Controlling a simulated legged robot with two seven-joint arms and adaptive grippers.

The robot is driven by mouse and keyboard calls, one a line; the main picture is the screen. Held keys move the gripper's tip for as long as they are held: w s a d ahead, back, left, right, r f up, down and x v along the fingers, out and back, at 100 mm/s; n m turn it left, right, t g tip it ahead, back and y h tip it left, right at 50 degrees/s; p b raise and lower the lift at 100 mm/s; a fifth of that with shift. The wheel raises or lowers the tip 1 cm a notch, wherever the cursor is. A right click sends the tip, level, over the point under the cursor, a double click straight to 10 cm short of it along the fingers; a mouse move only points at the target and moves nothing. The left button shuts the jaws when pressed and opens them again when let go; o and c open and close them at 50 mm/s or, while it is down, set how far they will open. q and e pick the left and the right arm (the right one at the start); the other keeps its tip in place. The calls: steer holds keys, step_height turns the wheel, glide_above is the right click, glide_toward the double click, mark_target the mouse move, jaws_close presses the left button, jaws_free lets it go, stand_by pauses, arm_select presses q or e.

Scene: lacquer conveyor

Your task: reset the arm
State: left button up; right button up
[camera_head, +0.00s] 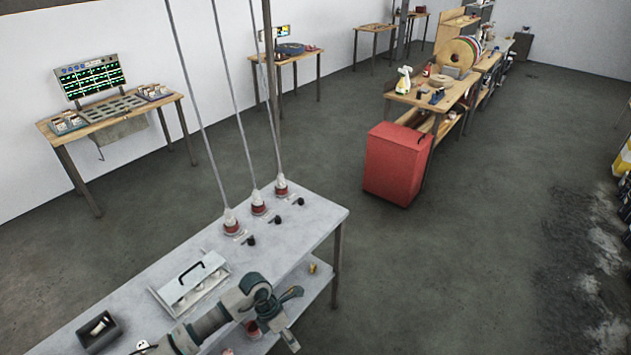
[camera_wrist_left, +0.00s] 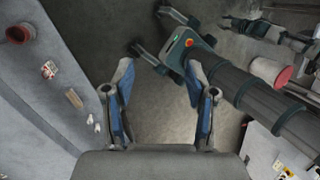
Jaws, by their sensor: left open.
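My left gripper (camera_head: 294,317) is at the bottom of the head view, above the near-right edge of the pale workbench (camera_head: 318,222) and its lower shelf. In the left wrist view, the two blue-padded fingers of the left gripper (camera_wrist_left: 160,75) are spread wide with nothing between them. The gripper is open and empty. My left forearm crosses the front of the bench and hides part of it.
On the bench are a white box with a black handle (camera_head: 190,284), a dark open holder (camera_head: 99,331) and several red-based fittings (camera_head: 258,207) under hanging rods. A red cabinet (camera_head: 397,165) stands beyond. The floor (camera_head: 470,270) right of the bench is clear.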

arm_select(q)
steer(key=s+d+f+n+h, duration=0.1)
steer(key=d+f+n+h, duration=0.2)
steer(key=d+n+h, duration=0.3)
steer(key=w+f+n+t+h, duration=0.3)
steer(key=f+n+t+h, duration=0.25)
steer(key=n, duration=0.35)
steer(key=s+a+f+n+t+y, duration=0.2)
steer(key=a+f+n+t+y, duration=0.3)
steer(key=f+n, duration=0.45)
steer(key=s+a+f+n+t+y, duration=0.2)
steer(key=a+f+n+t+y, duration=0.15)
steer(key=a+f+n, duration=0.6)
steer(key=s+a+f+n+g+y, duration=0.3)
steer(key=s+f, duration=0.5)
steer(key=s, duration=0.1)
steer(key=s+a+f+n+g+y, duration=0.2)
steer(key=s+a+f, duration=0.1)
steer(key=s+f, duration=0.65)
steer(key=s+a+f+n+g+y, duration=0.1)
steer(key=s+f+n+g, duration=0.1)
steer(key=s, duration=0.9)
steer(key=s+a+f+n+g+y, duration=0.1)
steer(key=s+f+n+g, duration=0.2)
steer(key=s, duration=0.9)
steer(key=shift+s+a+g, duration=0.25)
steer(key=shift+g, duration=0.25)
